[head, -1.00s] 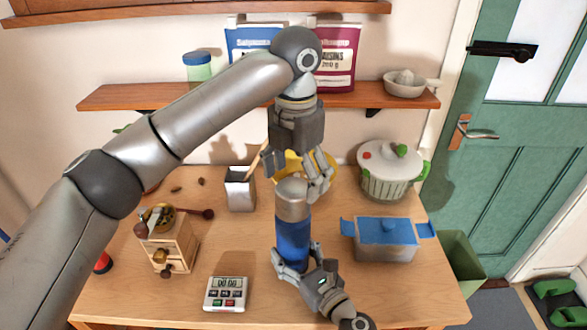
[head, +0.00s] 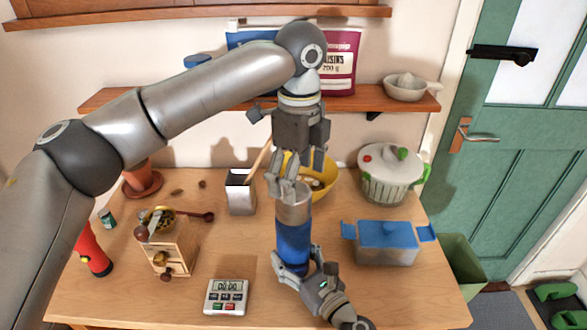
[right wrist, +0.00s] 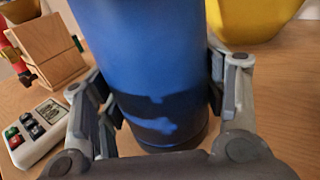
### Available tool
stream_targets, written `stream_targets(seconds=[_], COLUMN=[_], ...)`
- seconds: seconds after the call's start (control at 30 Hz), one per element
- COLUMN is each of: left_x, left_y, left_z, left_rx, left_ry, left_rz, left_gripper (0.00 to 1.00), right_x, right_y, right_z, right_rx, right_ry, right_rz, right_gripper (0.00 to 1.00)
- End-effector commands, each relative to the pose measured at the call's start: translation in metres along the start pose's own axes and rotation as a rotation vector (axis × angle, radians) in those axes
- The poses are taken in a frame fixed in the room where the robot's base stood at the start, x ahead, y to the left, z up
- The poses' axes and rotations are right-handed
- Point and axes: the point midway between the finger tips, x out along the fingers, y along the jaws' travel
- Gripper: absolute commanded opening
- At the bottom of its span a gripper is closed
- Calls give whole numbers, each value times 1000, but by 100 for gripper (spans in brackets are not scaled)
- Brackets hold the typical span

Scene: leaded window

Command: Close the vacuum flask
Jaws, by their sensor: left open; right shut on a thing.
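The vacuum flask (head: 294,243) stands upright on the table, with a blue body and a silvery upper part (head: 293,208). It fills the middle of the right wrist view (right wrist: 150,60). My right gripper (head: 294,264) is shut around the flask's lower body; its fingers show on both sides in the right wrist view (right wrist: 160,95). My left gripper (head: 292,183) points down at the flask's top, with its fingers open. The fingers hide the top rim, so I cannot tell whether a lid or stopper sits there, or whether they touch it.
A yellow bowl (head: 322,178) and a metal holder (head: 241,194) stand behind the flask. A blue-lidded box (head: 386,243) and a salad spinner (head: 391,172) are to the right. A coffee grinder (head: 172,245) and a timer (head: 227,297) are to the left. The shelf (head: 190,97) is behind my left arm.

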Motion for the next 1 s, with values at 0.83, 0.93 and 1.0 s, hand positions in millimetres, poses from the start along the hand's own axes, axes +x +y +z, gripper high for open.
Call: stream_targets(seconds=[0.83, 0.93, 1.0], left_x=[-9, -10, -10], left_y=[3, 3, 3], left_z=[6, 7, 7], left_rx=[-1486, -1602, -1661], left_ry=[3, 4, 5], left_rz=[7, 7, 8], left_gripper=[82, 82, 82], right_x=[0, 0, 0], right_y=[0, 0, 0], right_z=[0, 0, 0], right_rx=[0, 0, 0], right_ry=[0, 0, 0], right_rz=[0, 0, 0], right_gripper=[0, 0, 0])
